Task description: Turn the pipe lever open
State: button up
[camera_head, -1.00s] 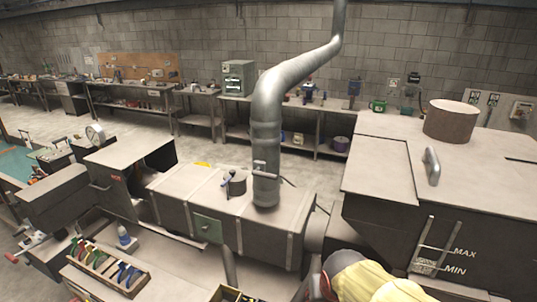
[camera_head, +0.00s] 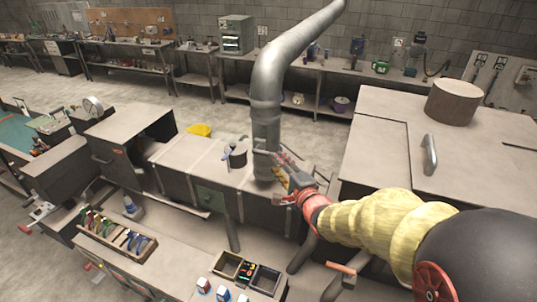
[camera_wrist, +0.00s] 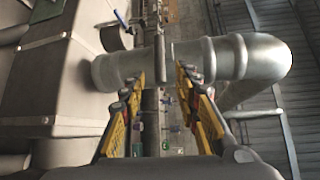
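The grey metal pipe (camera_head: 266,110) rises from the workbench box and bends up to the right. It runs sideways across the wrist view (camera_wrist: 215,60). A short dark bar that looks like the pipe lever (camera_wrist: 159,58) crosses the pipe in the wrist view. My gripper (camera_head: 282,168) is at the lower right side of the pipe and hides part of that area in the head view. In the wrist view my gripper (camera_wrist: 161,80) is open, its yellow and black fingers spread to either side of the bar. I cannot tell whether they touch it.
A wooden tool tray (camera_head: 115,240) and a small crate (camera_head: 265,278) are in front.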

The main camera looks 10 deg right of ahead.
jog(key=p+x, duration=0.1)
jog(key=x, duration=0.6)
jog(key=shift+w+f, duration=0.1)
jog(key=shift+w, duration=0.25)
jog(key=c, duration=0.3)
grip_shut()
dwell(0.4)
